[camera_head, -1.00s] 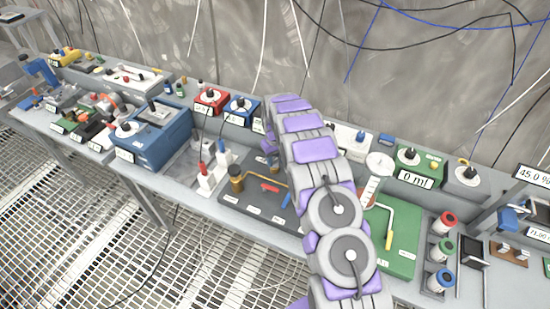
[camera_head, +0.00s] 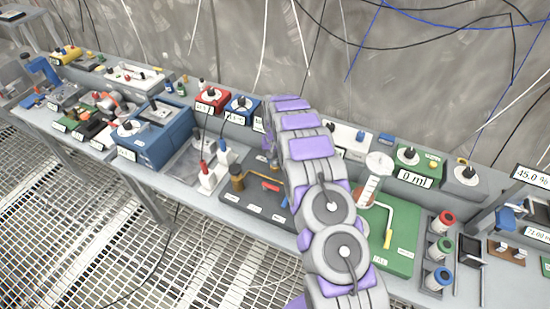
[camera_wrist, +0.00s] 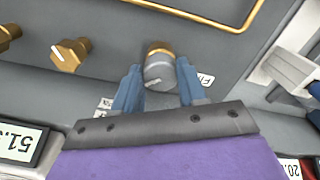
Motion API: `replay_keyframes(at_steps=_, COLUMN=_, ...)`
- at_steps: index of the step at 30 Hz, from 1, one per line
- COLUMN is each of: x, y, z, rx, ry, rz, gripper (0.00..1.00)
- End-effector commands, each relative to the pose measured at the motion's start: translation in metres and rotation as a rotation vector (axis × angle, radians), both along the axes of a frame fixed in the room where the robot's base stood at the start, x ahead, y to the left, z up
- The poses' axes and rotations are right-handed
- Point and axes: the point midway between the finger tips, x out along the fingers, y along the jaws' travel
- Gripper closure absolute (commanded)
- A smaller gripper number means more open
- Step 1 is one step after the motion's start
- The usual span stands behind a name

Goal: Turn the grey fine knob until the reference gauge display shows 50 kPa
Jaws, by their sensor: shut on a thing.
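In the wrist view, the grey knob (camera_wrist: 158,72) with a brass-coloured collar and a white pointer line sits on a grey panel. My gripper (camera_wrist: 158,82) is shut on it, with one blue finger on each side. A label beside the knob is partly covered by the right finger. A white display (camera_wrist: 20,145) at the lower left reads 51 and a decimal digit that is hard to read; I cannot tell if it is the reference gauge. In the head view my arm hides the gripper and the knob.
Two brass knobs (camera_wrist: 70,54) stand left of the grey one. A brass rail (camera_wrist: 200,14) runs above. In the head view, a blue box (camera_head: 155,140), a green board (camera_head: 395,240) and several coloured rollers (camera_head: 440,248) crowd the bench around my arm.

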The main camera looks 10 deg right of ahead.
Motion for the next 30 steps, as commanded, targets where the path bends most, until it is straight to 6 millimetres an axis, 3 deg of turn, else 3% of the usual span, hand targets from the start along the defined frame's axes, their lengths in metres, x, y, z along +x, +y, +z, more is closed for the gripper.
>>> replay_keyframes(at_steps=8, x=0.002, y=0.001, z=0.001, rx=0.001, ry=-0.006, rz=0.0, gripper=0.89)
replay_keyframes(at_steps=9, x=0.002, y=0.001, z=0.001, rx=0.001, ry=-0.006, rz=0.001, gripper=0.58)
replay_keyframes(at_steps=17, x=0.001, y=0.0, z=0.001, rx=0.0, ry=-0.004, rz=0.001, gripper=0.33)
replay_keyframes(at_steps=25, x=0.0, y=0.0, z=0.002, rx=0.0, ry=-0.003, rz=0.001, gripper=0.33)
replay_keyframes(at_steps=30, x=0.001, y=0.0, z=0.02, rx=0.001, ry=-0.007, rz=0.001, gripper=0.33)
